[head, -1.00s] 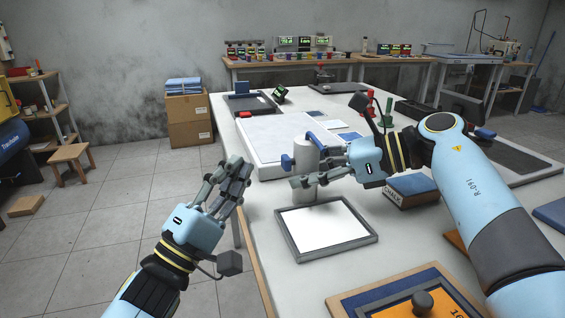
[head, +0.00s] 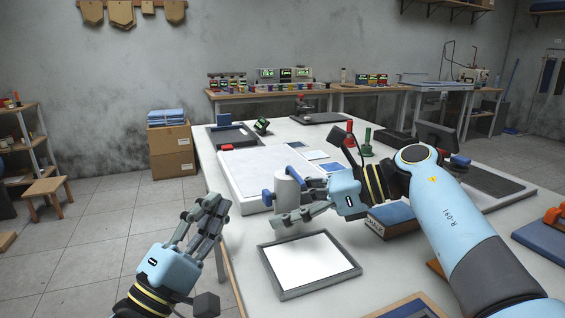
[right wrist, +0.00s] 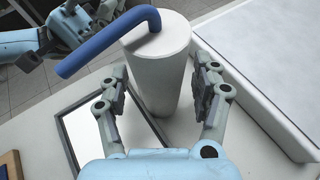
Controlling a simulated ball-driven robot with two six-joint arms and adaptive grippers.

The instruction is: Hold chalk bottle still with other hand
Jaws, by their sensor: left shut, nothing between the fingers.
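The chalk bottle appears to be the pale grey cylinder (head: 288,188) with a bent blue spout (right wrist: 112,42), upright on the table; it also shows in the right wrist view (right wrist: 157,75). My right gripper (head: 291,202) is at the bottle with its fingers apart. In the right wrist view its fingers (right wrist: 163,85) stand on either side of the bottle's lower body, with a visible gap on the right side. I cannot tell whether the left finger touches. My left gripper (head: 216,206) is shut and empty, left of the bottle near the table's left edge.
A grey-framed white panel (head: 308,262) lies in front of the bottle. A large pale slab (head: 255,165) lies behind it. Red and green upright pieces (head: 367,142) stand farther back.

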